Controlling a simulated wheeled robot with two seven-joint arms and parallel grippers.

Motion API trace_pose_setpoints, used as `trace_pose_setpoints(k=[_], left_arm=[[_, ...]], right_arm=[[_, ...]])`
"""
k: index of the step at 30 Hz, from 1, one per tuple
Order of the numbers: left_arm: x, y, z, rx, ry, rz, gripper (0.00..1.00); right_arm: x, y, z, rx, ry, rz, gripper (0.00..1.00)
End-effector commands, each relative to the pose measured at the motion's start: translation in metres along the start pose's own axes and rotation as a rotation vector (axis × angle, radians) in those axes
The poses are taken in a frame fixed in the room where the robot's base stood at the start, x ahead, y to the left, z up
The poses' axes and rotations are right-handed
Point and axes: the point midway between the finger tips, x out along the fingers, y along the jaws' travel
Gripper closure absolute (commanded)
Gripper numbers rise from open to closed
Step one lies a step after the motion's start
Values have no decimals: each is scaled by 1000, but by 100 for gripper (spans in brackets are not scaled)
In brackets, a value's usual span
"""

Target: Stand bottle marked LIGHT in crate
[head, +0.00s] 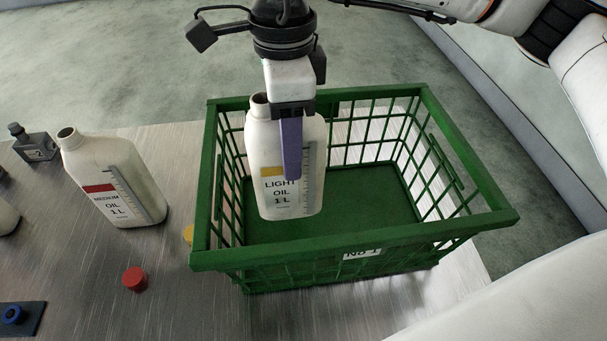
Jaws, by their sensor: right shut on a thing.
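The white bottle marked LIGHT OIL 1 L (268,199) has a yellow label band and an uncapped neck. My right gripper (290,172) points down and is shut on this bottle near its top. The bottle is upright, over the left part of the green crate (360,249), with its lower part below the rim level in the picture. I cannot tell whether its base touches the crate floor. The crate is otherwise empty. My left gripper is not in view.
A white bottle marked MEDIUM OIL (113,182) stands uncapped left of the crate. A red cap (135,279) lies in front of it, and a yellow cap (188,235) is partly hidden beside the crate. The crate's right side is free.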

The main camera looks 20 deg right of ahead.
Motion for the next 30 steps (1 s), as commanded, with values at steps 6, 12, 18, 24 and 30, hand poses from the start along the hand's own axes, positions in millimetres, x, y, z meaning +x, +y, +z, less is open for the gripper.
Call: trace_pose_setpoints(k=[6,12,18,24,30], left_arm=[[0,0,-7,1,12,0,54],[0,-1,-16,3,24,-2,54],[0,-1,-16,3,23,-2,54],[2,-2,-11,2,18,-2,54],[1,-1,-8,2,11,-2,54]], right_arm=[[22,0,0,3,1,1,91],[46,0,-1,4,2,3,91],[57,0,0,5,0,0,91],[60,0,0,5,0,1,91],[60,0,0,5,0,1,33]])
